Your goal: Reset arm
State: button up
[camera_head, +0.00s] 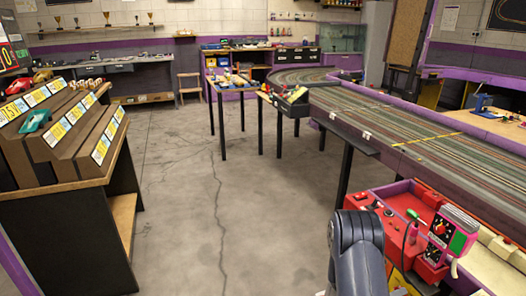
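Part of my arm (357,250), a dark grey rounded link, shows at the bottom of the head view, right of centre. It stands beside a red control box. My gripper is outside this view, so its opening and anything in it are hidden.
A slot track (430,150) on dark legs runs along the right. A red box (400,222) with a pink-and-green device (452,236) stands close by my arm. A stepped display stand (70,135) is at the left. The cracked concrete floor (200,210) between them is clear.

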jog(key=m+b, duration=0.1)
jog(key=m, duration=0.3)
jog(key=shift+b, duration=0.3)
dwell(0.3)
